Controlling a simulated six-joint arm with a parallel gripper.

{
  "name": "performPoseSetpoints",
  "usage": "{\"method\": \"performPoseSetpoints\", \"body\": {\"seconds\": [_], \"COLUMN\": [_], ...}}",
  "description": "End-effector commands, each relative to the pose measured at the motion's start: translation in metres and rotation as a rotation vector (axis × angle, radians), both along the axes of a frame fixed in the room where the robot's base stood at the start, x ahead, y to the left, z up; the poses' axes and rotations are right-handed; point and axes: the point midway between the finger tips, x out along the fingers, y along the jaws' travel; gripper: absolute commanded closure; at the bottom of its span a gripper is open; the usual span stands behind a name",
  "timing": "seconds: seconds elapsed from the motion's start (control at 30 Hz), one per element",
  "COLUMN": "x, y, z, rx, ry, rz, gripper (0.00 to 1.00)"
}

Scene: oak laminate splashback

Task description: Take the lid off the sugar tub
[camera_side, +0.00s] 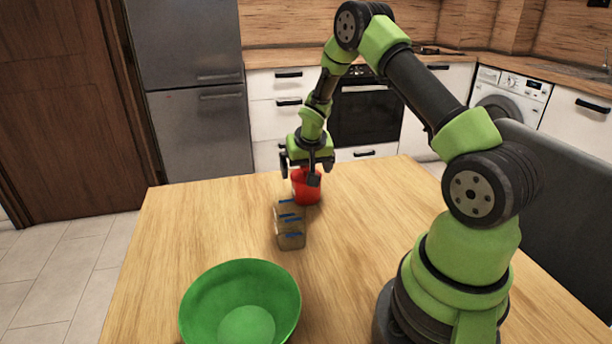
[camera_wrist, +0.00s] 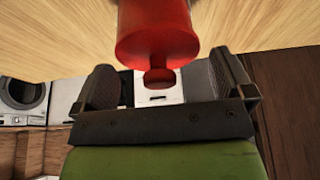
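A red tub (camera_side: 308,192) stands upright on the table towards its far edge in the side view, partly hidden by my gripper (camera_side: 307,170). In the wrist view the red tub (camera_wrist: 157,32) shows at the top, with a red lid ending in a small round knob (camera_wrist: 158,77). The lid appears to be on the tub. My gripper also shows in the wrist view (camera_wrist: 165,82), its two dark fingers spread wide on either side of the knob's line. It is open and empty, just above the tub. Contact with the knob is not visible.
A tan, clear-looking container with blue marks (camera_side: 290,228) stands just in front of the tub in the side view. A green bowl (camera_side: 240,302) sits nearer the camera. The wooden table (camera_side: 190,225) is clear to the left.

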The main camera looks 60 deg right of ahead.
Motion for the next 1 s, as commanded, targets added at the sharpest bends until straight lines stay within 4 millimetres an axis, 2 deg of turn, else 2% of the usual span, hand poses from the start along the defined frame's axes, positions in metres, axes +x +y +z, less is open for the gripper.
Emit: {"method": "performPoseSetpoints", "body": {"seconds": [0.03, 0.17, 0.2, 0.57, 0.67, 1.0], "x": [0.000, 0.000, 0.000, 0.000, 0.001, 0.001], "y": [0.000, 0.000, 0.000, 0.000, -0.001, 0.000], "z": [0.000, 0.000, 0.000, 0.004, 0.016, 0.083], "rx": [0.000, 0.000, 0.000, -0.002, -0.004, -0.003], "ry": [0.000, 0.000, 0.000, -0.001, -0.003, -0.005], "rz": [0.000, 0.000, 0.000, -0.001, -0.002, -0.001], "gripper": [0.11, 0.41, 0.43, 0.43, 0.43, 0.43]}}
